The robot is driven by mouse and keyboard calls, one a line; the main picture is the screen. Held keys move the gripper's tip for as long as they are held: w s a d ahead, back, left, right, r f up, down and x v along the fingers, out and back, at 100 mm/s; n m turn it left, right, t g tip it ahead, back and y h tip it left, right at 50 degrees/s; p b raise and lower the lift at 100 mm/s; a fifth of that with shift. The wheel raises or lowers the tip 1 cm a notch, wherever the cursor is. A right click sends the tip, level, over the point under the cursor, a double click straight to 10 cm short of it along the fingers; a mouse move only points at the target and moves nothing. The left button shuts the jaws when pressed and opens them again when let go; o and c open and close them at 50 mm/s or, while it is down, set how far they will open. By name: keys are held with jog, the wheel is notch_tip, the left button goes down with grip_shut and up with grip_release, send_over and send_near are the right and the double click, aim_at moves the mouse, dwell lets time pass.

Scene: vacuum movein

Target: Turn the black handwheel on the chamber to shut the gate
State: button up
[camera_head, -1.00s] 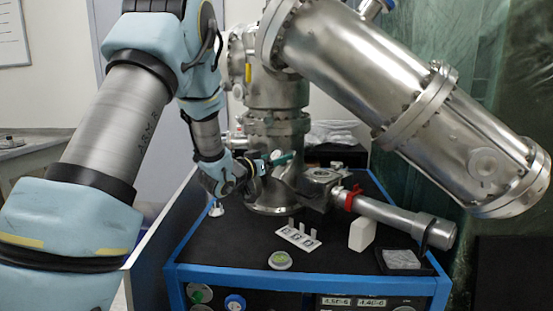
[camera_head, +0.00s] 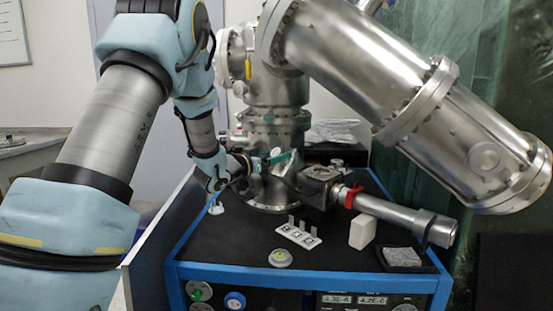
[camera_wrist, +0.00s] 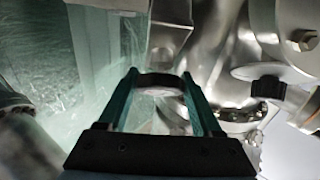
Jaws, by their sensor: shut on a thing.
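The steel chamber (camera_head: 277,125) stands on the black top of a blue-framed bench. My gripper (camera_head: 283,158) reaches in from the left at the lower front of the chamber, its teal fingers pointing right. In the wrist view, the fingers of my gripper (camera_wrist: 160,88) are on either side of a black round rim with a lighter middle, which looks like the black handwheel (camera_wrist: 160,77). My gripper is shut on it. In the head view the handwheel is too small or hidden to make out. The gate itself is not visible.
A steel tube with a red clamp (camera_head: 352,196) extends right from the chamber. A white block (camera_head: 362,232), a small white rack (camera_head: 298,236), a round dish (camera_head: 280,258) and a tray (camera_head: 403,258) are on the bench. A large angled cylinder (camera_head: 390,85) hangs overhead.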

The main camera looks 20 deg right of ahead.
jog(key=m+g+b, duration=0.1)
jog(key=m+g, duration=0.1)
jog(key=m, duration=0.1)
jog(key=m+g+h+b, duration=0.1)
jog(key=m+g, duration=0.2)
jog(key=shift+w, duration=0.15)
jog(key=m+g, duration=0.4)
jog(key=m, duration=0.2)
jog(key=shift+r+y, duration=0.1)
jog(key=shift+y, duration=0.3)
jog(key=m+g+y+p, duration=0.1)
jog(key=m+g, duration=0.1)
jog(key=m, duration=0.1)
jog(key=m+g+y+p, duration=0.1)
jog(key=m+g+y, duration=0.1)
jog(key=m, duration=0.1)
jog(key=shift+r+m, duration=0.1)
jog(key=shift+m, duration=0.2)
jog(key=shift+w+m+g+y+p, duration=0.1)
jog(key=shift+m+g+y+p, duration=0.4)
jog(key=shift+m+y, duration=0.55)
jog(key=shift+m+g+y+p, duration=0.2)
jog(key=shift+m+y+p, duration=0.5)
jog(key=shift+m, duration=0.55)
jog(key=o, duration=1.4)
jog(key=shift+c, duration=0.2)
